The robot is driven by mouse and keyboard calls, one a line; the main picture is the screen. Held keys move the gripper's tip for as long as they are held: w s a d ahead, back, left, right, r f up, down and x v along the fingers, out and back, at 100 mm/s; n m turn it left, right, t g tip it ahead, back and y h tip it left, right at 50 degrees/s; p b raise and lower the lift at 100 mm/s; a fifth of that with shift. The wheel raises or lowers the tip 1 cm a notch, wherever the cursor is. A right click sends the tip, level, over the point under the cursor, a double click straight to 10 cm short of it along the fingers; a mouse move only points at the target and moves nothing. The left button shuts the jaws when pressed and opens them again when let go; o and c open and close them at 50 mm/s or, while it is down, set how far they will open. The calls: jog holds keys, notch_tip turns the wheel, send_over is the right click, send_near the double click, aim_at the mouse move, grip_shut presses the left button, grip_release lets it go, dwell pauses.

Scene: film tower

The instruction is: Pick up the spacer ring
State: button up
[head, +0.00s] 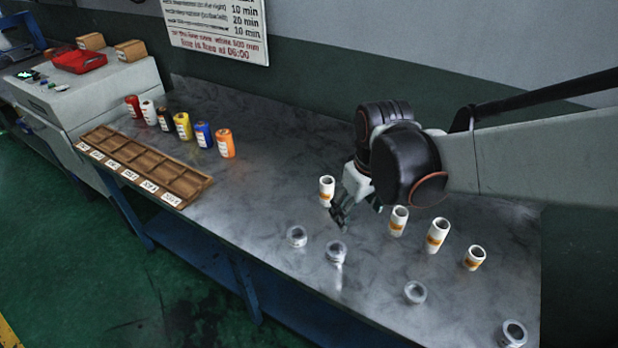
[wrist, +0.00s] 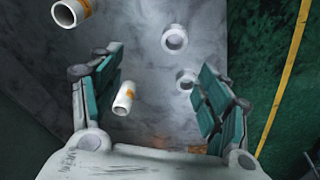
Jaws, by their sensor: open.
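Several short, pale spacer rings lie apart along the front of the metal bench. In the head view there is one at the left (head: 297,236), one beside it (head: 335,252), one further right (head: 415,292) and one at the near right (head: 512,333). My gripper (head: 345,208) is open and empty above the bench, behind the two left rings. In the wrist view its fingers (wrist: 160,62) are spread. One ring (wrist: 187,79) shows near the right finger, and another ring (wrist: 174,39) lies beyond the fingertips. Neither is touched.
Tall white tubes with orange labels stand close to my gripper, one at its left (head: 327,190) and others to the right (head: 437,235). A wooden compartment tray (head: 208,181) and several coloured canisters (head: 225,143) stand at the left. The bench between is clear.

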notch_tip(320, 180, down, 3)
jog(key=w+a+n+g+p, duration=0.1)
jog(key=w+a+n+p, duration=0.1)
jog(key=a, duration=0.1)
jog(key=b, duration=0.3)
send_over(336, 249)
jog(key=shift+g, duration=0.4)
jog(key=f, duration=0.6)
jog(key=s+f, duration=0.1)
jog(key=f, duration=0.2)
jog(key=shift+f, duration=0.25)
jog(key=shift+s+a+f+b, duration=0.15)
jog(key=shift+f+b, duration=0.55)
jog(key=shift+f, duration=0.7)
jog(key=shift+s+f+b, duration=0.2)
jog(key=shift+f+b, duration=0.5)
jog(key=shift+f, duration=0.65)
jog(key=c, duration=1.2)
